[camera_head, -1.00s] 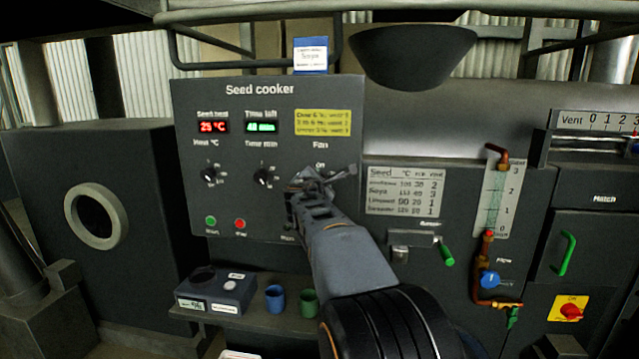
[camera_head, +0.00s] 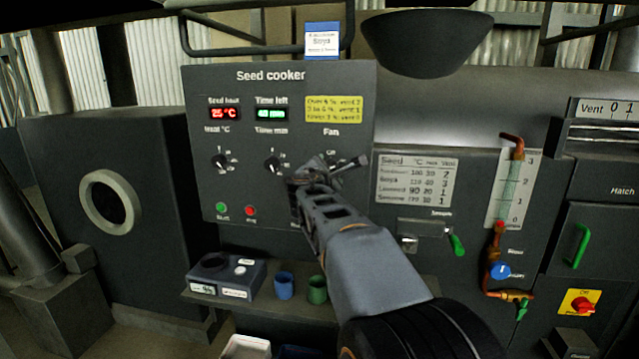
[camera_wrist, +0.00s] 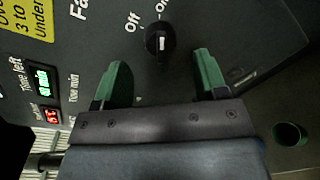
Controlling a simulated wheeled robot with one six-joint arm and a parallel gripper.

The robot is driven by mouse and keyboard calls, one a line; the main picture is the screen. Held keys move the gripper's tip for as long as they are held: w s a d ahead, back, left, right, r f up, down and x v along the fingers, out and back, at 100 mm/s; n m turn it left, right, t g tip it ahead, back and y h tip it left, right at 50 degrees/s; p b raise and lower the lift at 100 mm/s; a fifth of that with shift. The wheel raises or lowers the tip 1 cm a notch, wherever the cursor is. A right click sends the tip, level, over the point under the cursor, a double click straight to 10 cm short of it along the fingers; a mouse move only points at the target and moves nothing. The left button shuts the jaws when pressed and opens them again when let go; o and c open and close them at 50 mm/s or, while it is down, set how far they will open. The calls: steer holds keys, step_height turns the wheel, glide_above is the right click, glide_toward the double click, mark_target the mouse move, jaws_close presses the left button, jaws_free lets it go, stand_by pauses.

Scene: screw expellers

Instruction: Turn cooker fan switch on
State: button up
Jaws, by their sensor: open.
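The cooker fan switch is a round black knob (camera_wrist: 160,41) with a white mark, below the "Off" and "On" lettering in the wrist view. Its mark lies nearer "On" than "Off", but I cannot tell its exact setting. My gripper (camera_wrist: 162,77) is open, with one green finger on each side just short of the knob; nothing is between the fingers. In the head view my gripper (camera_head: 335,170) is at the "Fan" label of the grey Seed cooker panel (camera_head: 240,185) and covers the knob. I cannot tell whether the fingertips touch the panel.
Two other knobs, heat (camera_head: 219,163) and time (camera_head: 272,164), sit left of the gripper, above a green button (camera_head: 222,208) and a red button (camera_head: 250,211). A green-handled lever (camera_head: 456,244) is at right. A blue cup (camera_head: 284,286) and green cup (camera_head: 317,290) stand below.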

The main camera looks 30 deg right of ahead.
steer(key=v, duration=0.9)
steer(key=shift+s+a, duration=0.2)
steer(key=shift+s, duration=0.05)
steer(key=s+a+f+m+g+y+p, duration=0.2)
steer(key=s+a+f+m+g+y, duration=0.1)
steer(key=f+m, duration=0.4)
steer(key=s+a+f+m+g+y+p, duration=0.25)
steer(key=s+f+m, duration=0.2)
steer(key=f, duration=0.35)
steer(key=s+a+f+m+g+y+p, duration=0.1)
steer(key=s+a+m+g+y+p, duration=0.2)
steer(key=a, duration=0.8)
steer(key=s+m+y+p, duration=0.2)
steer(key=s+y+p, duration=0.2)
steer(key=s, duration=0.1)
steer(key=shift+a+f, duration=0.2)
steer(key=shift+f, duration=0.1)
steer(key=shift+c, duration=0.4)
